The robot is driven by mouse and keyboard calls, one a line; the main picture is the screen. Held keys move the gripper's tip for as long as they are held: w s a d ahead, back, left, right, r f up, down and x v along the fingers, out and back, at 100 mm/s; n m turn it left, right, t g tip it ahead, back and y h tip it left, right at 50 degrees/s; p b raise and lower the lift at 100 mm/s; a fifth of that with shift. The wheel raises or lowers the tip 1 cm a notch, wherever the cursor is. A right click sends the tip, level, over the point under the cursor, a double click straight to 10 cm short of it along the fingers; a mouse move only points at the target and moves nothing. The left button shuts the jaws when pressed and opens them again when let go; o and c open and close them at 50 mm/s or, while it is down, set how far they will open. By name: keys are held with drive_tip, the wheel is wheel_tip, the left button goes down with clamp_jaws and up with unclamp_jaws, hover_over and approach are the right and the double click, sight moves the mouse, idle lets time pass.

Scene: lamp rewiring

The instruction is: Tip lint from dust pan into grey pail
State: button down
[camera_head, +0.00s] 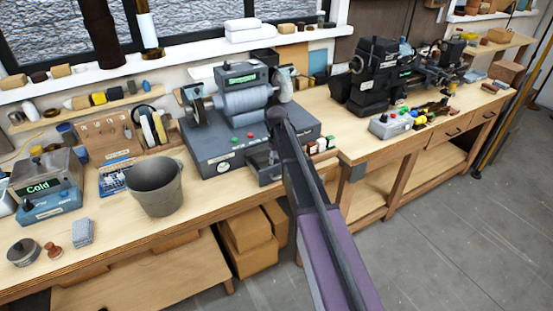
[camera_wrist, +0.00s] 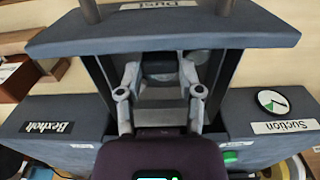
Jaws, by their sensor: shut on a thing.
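The grey pail (camera_head: 152,189) stands upright on the bench, left of a slate-blue machine, and its inside looks empty from here. A dark tray-like part, seemingly the dust pan (camera_head: 263,168), juts from the machine's front. In the wrist view, a slate panel (camera_wrist: 225,38) carries a "Dust" label. My gripper (camera_wrist: 160,72) is shut on a dark piece below this panel, which looks like the dust pan's handle (camera_wrist: 161,62). My own arm hides the gripper's fingers in the head view. I cannot make out any lint for certain.
The machine (camera_head: 225,130) has a grey roll and coloured buttons. A "Cold" device (camera_head: 45,185), a grey sponge-like block (camera_head: 82,231) and small tools sit left of the pail. A second bench with a lathe (camera_head: 400,75) is at right. Bench front near the pail is clear.

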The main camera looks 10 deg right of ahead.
drive_tip(key=shift+r, duration=0.1)
wheel_tip(320, 180, up, 9)
drive_tip(key=p, duration=0.9)
idle(1.2)
drive_tip(key=shift+s, duration=0.1)
idle(0.4)
